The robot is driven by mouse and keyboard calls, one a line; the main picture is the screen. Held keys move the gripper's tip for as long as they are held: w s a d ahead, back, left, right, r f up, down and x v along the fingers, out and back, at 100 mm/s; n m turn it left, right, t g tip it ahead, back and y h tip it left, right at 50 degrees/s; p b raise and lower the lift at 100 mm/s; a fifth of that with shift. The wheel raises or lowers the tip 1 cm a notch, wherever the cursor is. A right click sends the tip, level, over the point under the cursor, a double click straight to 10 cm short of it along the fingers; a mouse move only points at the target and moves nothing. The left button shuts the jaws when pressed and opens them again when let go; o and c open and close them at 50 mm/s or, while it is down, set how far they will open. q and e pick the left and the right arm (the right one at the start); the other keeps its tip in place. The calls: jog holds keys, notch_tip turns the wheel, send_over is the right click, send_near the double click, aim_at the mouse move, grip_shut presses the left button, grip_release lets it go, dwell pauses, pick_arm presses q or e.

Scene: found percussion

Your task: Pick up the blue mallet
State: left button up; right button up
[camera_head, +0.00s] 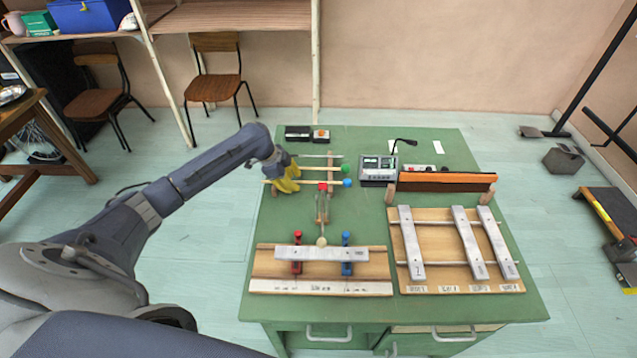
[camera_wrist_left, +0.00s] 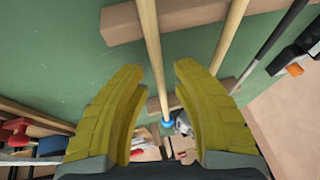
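The blue mallet has a pale wooden stick and a blue head (camera_head: 347,182). It lies crosswise near the left rear of the green table, just in front of a green-headed mallet (camera_head: 348,168). My left gripper (camera_head: 285,180) has yellow fingers and is over the handle end of the sticks. In the left wrist view my gripper (camera_wrist_left: 160,80) is open. The stick of the blue mallet (camera_wrist_left: 152,45) runs between its fingers, with no visible grip on it. Another pale stick (camera_wrist_left: 231,32) passes by the right finger. My right gripper does not show.
Wooden rack bars (camera_wrist_left: 122,22) lie under the sticks. A thin grey rod (camera_wrist_left: 277,42) is beyond them. Metal bars on wooden frames (camera_head: 323,255) fill the table's front, and a grey device (camera_head: 378,169) stands to the right.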

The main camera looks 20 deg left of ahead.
pick_arm(q)
grip_shut()
jog(key=shift+r, duration=0.15)
